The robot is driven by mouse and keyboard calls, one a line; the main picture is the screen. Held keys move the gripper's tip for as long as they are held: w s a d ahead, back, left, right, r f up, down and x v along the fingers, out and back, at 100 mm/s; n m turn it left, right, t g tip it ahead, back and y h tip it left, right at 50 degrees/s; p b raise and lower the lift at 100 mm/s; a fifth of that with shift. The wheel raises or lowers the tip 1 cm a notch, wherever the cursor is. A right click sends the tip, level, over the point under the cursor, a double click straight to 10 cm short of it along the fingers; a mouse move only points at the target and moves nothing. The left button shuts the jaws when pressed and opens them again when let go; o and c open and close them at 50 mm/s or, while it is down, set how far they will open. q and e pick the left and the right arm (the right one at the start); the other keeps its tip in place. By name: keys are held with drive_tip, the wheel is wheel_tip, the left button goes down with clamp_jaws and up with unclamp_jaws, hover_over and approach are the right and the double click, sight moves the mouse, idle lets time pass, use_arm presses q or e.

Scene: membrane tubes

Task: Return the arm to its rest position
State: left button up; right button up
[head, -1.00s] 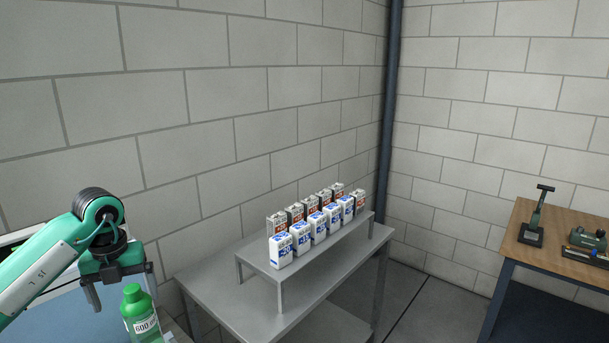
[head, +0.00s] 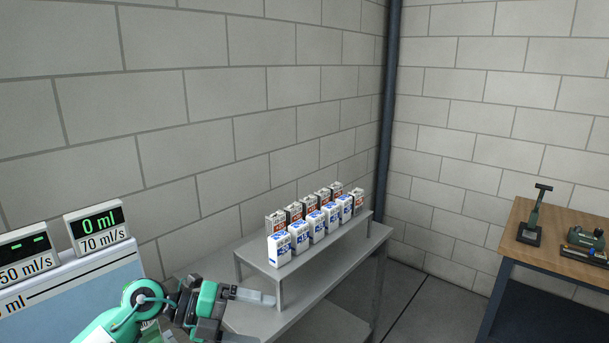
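My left gripper (head: 248,316) is at the lower middle-left of the head view, on a teal and grey arm that comes in from the bottom left. Its grey fingers point right and are spread apart, with nothing visible between them. In the picture it overlaps the near part of the grey metal table (head: 262,319); I cannot tell its height above it. A little green and white shows below the arm, too covered to identify. My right gripper is not in view.
A raised shelf (head: 254,262) on the metal table holds two rows of small white, blue and red cartons (head: 300,237). A machine with digital displays (head: 98,222) stands at left. A wooden workbench (head: 562,237) with tools is at far right. Block walls stand behind.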

use_arm(q)
wheel_tip(320, 180, up, 5)
drive_tip(key=s+d+n+t+h, duration=0.2)
drive_tip(key=d+n+t+h, duration=0.1)
drive_tip(key=n+t+h, duration=0.15)
drive_tip(key=w+a+f+n+t+y, duration=0.1)
drive_tip(key=a+f+n+t+y, duration=0.2)
drive_tip(key=a+n+t+y, duration=0.6)
drive_tip(key=w+a+f+n+t+y, duration=0.1)
drive_tip(key=a+f+n+t+y, duration=0.3)
drive_tip(key=n, duration=0.9)
drive_tip(key=s+a+f+n+g+y, duration=0.3)
drive_tip(key=s+f+n+y, duration=0.3)
drive_tip(key=f, duration=0.4)
drive_tip(key=s+f+g, duration=0.6)
drive_tip(key=s+f, duration=0.1)
drive_tip(key=s, duration=0.4)
drive_tip(key=s+f+g, duration=0.6)
drive_tip(key=s+f, duration=0.1)
drive_tip(key=s, duration=0.4)
wheel_tip(320, 180, down, 33)
drive_tip(key=g, duration=0.2)
drive_tip(key=s+a+f, duration=0.1)
drive_tip(key=s+f, duration=0.7)
drive_tip(key=s, duration=0.1)
drive_tip(key=s+a+f, duration=0.2)
drive_tip(key=s+f, duration=0.7)
drive_tip(key=s, duration=0.1)
drive_tip(key=shift+a+f+g, duration=0.3)
drive_tip(key=shift+g, duration=0.05)
